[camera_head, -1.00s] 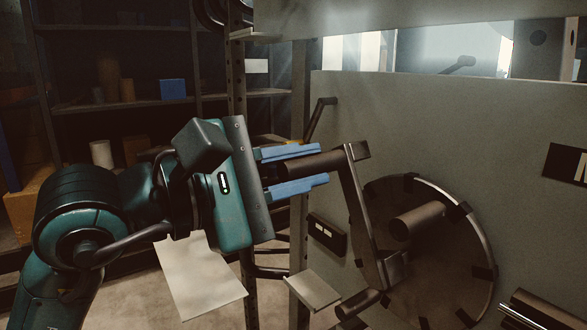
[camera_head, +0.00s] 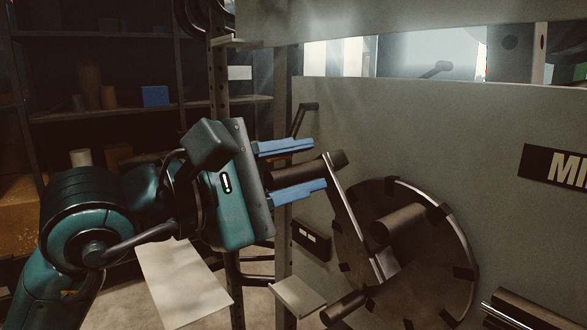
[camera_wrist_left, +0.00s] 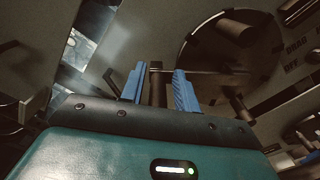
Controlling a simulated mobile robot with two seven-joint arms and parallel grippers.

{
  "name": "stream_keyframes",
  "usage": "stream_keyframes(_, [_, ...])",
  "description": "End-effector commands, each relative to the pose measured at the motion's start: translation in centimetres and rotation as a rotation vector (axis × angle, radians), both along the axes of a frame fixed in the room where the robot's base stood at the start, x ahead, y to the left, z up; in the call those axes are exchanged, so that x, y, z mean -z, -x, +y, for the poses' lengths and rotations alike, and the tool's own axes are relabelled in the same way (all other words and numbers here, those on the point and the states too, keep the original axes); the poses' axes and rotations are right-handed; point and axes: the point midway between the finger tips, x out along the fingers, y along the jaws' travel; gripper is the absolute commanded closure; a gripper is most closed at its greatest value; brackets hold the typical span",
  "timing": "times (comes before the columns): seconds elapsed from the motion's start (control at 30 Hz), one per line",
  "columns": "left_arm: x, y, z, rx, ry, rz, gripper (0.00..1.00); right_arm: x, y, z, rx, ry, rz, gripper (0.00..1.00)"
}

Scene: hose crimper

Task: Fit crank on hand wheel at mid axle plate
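The crank is a dark cylindrical handle (camera_head: 300,170) on a flat metal arm (camera_head: 350,205). The hand wheel (camera_head: 450,250) is a round disc with black rim marks and a stub, on an upright grey panel. The crank arm slants down across the wheel's left side; I cannot tell whether its lower end is seated. My left gripper (camera_head: 318,166) has blue fingers on both sides of the handle, with narrow gaps showing. In the left wrist view the handle (camera_wrist_left: 156,85) also stands between the parted fingers. My right gripper is out of view.
The grey panel (camera_head: 430,130) carries a black plate starting "MI" (camera_head: 560,168) to the right of the wheel. A dark rod (camera_head: 343,308) sticks out below the crank. A perforated post (camera_head: 220,85) and shelves (camera_head: 100,112) stand behind my left arm.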

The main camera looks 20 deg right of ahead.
Motion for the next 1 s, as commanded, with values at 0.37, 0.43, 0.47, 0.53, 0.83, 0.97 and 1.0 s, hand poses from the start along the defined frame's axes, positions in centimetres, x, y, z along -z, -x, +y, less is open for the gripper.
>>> stream_keyframes(0.37, [0.3,-0.1,0.0,-0.002,-0.007,0.004,0.55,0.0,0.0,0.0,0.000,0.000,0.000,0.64])
stream_keyframes(0.43, [0.2,0.0,0.0,-0.001,-0.006,0.003,0.55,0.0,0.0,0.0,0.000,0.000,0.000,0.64])
stream_keyframes(0.47, [0.2,-0.1,0.0,-0.001,-0.006,0.003,0.55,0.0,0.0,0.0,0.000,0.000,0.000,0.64])
stream_keyframes(0.53, [0.2,0.0,0.0,-0.001,-0.006,0.003,0.55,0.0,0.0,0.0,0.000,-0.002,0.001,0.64])
stream_keyframes(0.83, [0.4,1.1,3.5,-0.005,-0.004,-0.003,0.55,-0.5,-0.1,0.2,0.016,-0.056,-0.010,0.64])
stream_keyframes(0.97, [0.4,2.1,6.5,-0.007,-0.003,-0.002,0.55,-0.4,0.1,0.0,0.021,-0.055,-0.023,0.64])
stream_keyframes(1.0, [0.4,2.5,7.3,-0.006,-0.004,-0.003,0.55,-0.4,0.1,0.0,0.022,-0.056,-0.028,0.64])
